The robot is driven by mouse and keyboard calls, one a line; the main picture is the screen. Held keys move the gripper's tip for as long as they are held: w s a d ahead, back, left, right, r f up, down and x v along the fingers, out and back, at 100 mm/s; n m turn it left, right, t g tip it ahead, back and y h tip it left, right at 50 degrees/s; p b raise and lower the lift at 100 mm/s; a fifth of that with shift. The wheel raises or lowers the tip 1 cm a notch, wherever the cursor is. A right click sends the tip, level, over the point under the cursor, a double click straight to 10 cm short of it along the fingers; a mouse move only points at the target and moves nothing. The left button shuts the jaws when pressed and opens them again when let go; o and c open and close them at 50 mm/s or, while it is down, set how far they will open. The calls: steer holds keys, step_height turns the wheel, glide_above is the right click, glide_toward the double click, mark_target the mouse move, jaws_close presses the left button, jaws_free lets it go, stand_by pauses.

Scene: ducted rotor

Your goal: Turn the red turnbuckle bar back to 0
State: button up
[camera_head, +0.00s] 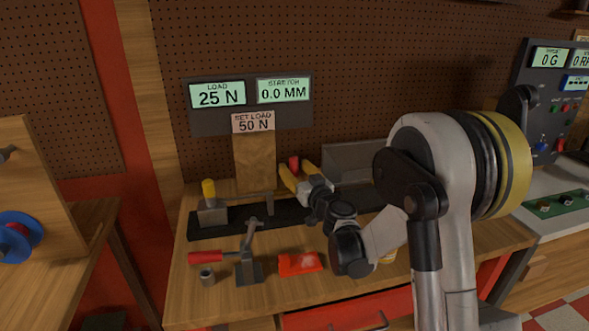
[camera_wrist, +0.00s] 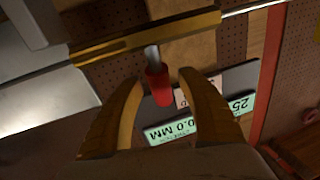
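The red turnbuckle bar (camera_head: 294,163) shows as a small red end between the fingertips in the head view. In the wrist view the red bar (camera_wrist: 157,86) hangs on a grey rod below a brass-coloured beam (camera_wrist: 150,37). My gripper (camera_head: 295,168) has its two yellow fingers spread, one on each side of the bar. In the wrist view the gripper (camera_wrist: 162,80) shows a gap between each finger and the bar, so it is not gripping it. The rest of the turnbuckle is mostly hidden behind my gripper in the head view.
The display panel (camera_head: 250,106) reads load 25 N and stretch 0.0 MM; the sign (camera_head: 253,122) below says set load 50 N. A red-handled clamp (camera_head: 248,258), a red block (camera_head: 299,264) and a yellow-topped post (camera_head: 209,190) stand on the wooden bench (camera_head: 190,303).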

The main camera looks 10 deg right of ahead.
steer(key=shift+s, duration=0.1)
steer(key=s+d, duration=0.2)
steer(key=s, duration=0.9)
steer(key=shift+s+f, duration=0.2)
steer(key=shift+s, duration=0.1)
steer(key=shift+d, duration=0.1)
